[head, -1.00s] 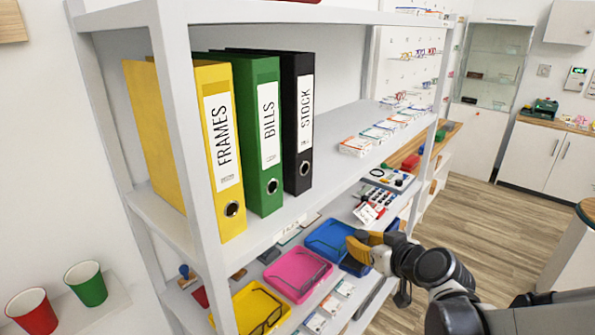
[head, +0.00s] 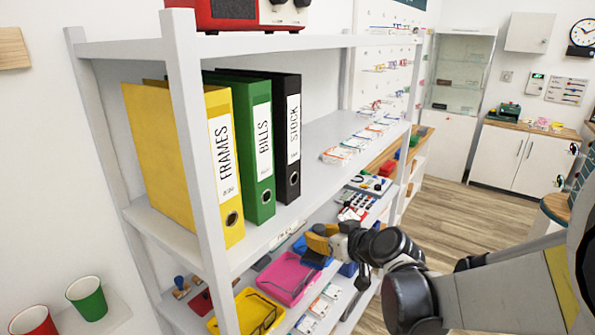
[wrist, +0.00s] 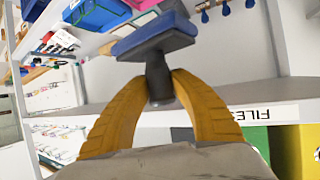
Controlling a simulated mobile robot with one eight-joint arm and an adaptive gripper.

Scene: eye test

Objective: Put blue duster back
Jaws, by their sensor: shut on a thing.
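My gripper (head: 318,245) has orange-yellow fingers and is in front of the lower shelf, by the pink and blue trays in the head view. In the wrist view my gripper (wrist: 160,95) is shut on the dark neck of the blue duster (wrist: 155,38). The duster's blue block sticks out beyond the fingertips, clear of the fingers.
The lower shelf holds a yellow tray (head: 240,325), a pink tray (head: 283,268) and a blue tray (head: 300,244). Above stand yellow, green and black binders (head: 258,150). A shelf edge labelled FILES (wrist: 265,114) is close to my gripper in the wrist view.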

